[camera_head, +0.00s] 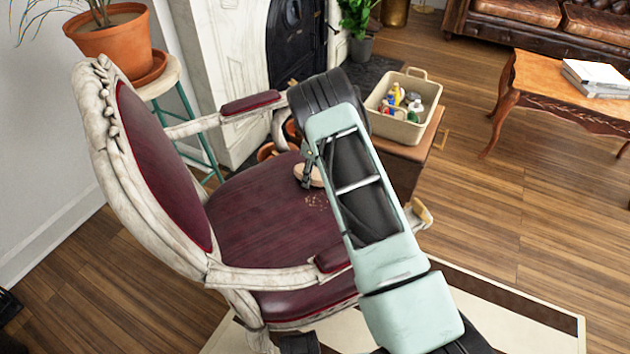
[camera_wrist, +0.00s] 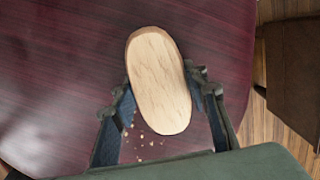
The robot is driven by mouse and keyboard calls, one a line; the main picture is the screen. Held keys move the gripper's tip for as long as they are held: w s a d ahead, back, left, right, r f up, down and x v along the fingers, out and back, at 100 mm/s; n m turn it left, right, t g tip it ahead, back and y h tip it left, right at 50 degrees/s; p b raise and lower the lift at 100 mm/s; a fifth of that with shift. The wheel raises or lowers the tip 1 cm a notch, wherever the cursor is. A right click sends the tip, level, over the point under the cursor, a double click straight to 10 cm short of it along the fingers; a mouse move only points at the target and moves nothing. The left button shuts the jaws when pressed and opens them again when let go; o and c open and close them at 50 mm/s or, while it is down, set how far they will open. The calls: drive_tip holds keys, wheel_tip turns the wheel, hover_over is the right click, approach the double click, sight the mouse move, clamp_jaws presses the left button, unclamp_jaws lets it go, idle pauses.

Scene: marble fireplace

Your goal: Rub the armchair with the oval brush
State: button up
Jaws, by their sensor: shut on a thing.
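The armchair (camera_head: 262,222) has a whitish carved frame and dark red upholstery, and stands at the left and centre of the head view. Its seat (camera_wrist: 60,80) fills much of the wrist view. My gripper (camera_wrist: 163,100) is shut on the oval brush (camera_wrist: 158,75), a pale wooden oval held between the two fingers. In the head view the brush (camera_head: 310,176) is partly hidden by my gripper and shows over the far part of the seat. Light crumbs (camera_head: 316,201) lie on the seat close to it. I cannot tell whether the bristles touch the seat.
A beige bin (camera_head: 385,119) with bottles stands on a brown box beyond the chair. A potted plant (camera_head: 115,42) stands on a stool behind the chair back. A wooden table (camera_head: 548,78) with books and a leather sofa are at the right. The wood floor between is clear.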

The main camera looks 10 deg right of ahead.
sight(316, 196)
drive_tip(key=shift+w+a, duration=0.15)
drive_tip(key=shift+w, duration=0.1)
drive_tip(key=shift+s+a+r+p, duration=0.1)
drive_tip(key=shift+s+a+p, duration=0.25)
drive_tip(key=shift+a, duration=0.35)
drive_tip(key=shift+s+d+p, duration=0.35)
drive_tip(key=shift+s+p, duration=0.05)
drive_tip(key=shift+s, duration=0.4)
drive_tip(key=shift+s+d+f+p, duration=0.1)
drive_tip(key=shift+s+d+p, duration=0.2)
drive_tip(key=shift+s, duration=0.5)
drive_tip(key=shift+s+d+f+p, duration=0.1)
drive_tip(key=shift+s+d+p, duration=0.1)
drive_tip(key=shift+s+d, duration=0.45)
drive_tip(key=shift+s+d+f+p, duration=0.15)
drive_tip(key=shift+s+p, duration=0.1)
drive_tip(key=shift+s, duration=0.75)
